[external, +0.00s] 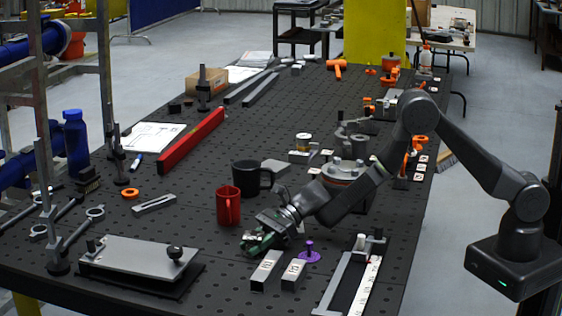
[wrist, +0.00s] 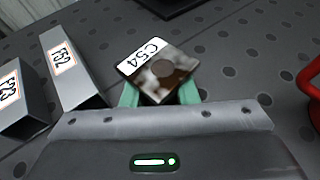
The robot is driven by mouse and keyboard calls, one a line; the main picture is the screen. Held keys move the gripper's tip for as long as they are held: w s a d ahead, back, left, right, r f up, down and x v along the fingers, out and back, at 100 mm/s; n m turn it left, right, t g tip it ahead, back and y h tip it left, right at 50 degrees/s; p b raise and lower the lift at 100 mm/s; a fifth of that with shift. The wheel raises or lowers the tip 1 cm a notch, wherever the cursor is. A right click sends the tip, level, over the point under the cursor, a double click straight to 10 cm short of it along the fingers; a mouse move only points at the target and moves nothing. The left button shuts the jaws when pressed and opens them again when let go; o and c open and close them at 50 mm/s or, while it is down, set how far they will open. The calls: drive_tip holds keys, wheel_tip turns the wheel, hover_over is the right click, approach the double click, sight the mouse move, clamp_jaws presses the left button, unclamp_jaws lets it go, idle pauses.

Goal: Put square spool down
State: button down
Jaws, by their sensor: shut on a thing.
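The square spool (wrist: 165,72) is a small square block with a dark round hole and a white label reading C54. It sits between the green fingertips of my gripper (wrist: 160,96) in the wrist view, turned at an angle to them. My gripper (external: 259,241) is shut on it, low over the dark perforated table (external: 225,270) in the external view. There the spool is mostly hidden by the fingers. I cannot tell whether it touches the table.
A red mug (external: 228,206) and black mug (external: 248,178) stand close behind. A purple knob (external: 309,252) is to the right. Bare table lies left of the gripper.

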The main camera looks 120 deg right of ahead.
drive_tip(key=r, duration=1)
drive_tip(key=shift+w+r+b, duration=0.1)
drive_tip(key=shift+w+b, duration=0.25)
drive_tip(key=shift+b, duration=0.05)
drive_tip(key=w+a+r+n+g+y, duration=0.1)
drive_tip(key=w+a+r+n+y, duration=0.25)
drive_tip(key=w, duration=0.55)
drive_tip(key=n+g+y, duration=0.3)
drive_tip(key=y, duration=0.1)
hover_over(224, 283)
wheel_tip(224, 283, down, 3)
drive_tip(key=shift+n+h, duration=0.25)
wheel_tip(224, 283, down, 10)
drive_tip(key=shift+p, duration=0.7)
drive_tip(key=shift+f, duration=0.2)
drive_tip(key=shift+f, duration=0.1)
drive_tip(key=shift+f+b, duration=0.1)
drive_tip(key=shift+b, duration=0.25)
drive_tip(key=c, duration=1.1)
unclamp_jaws()
drive_tip(key=shift+c, duration=0.2)
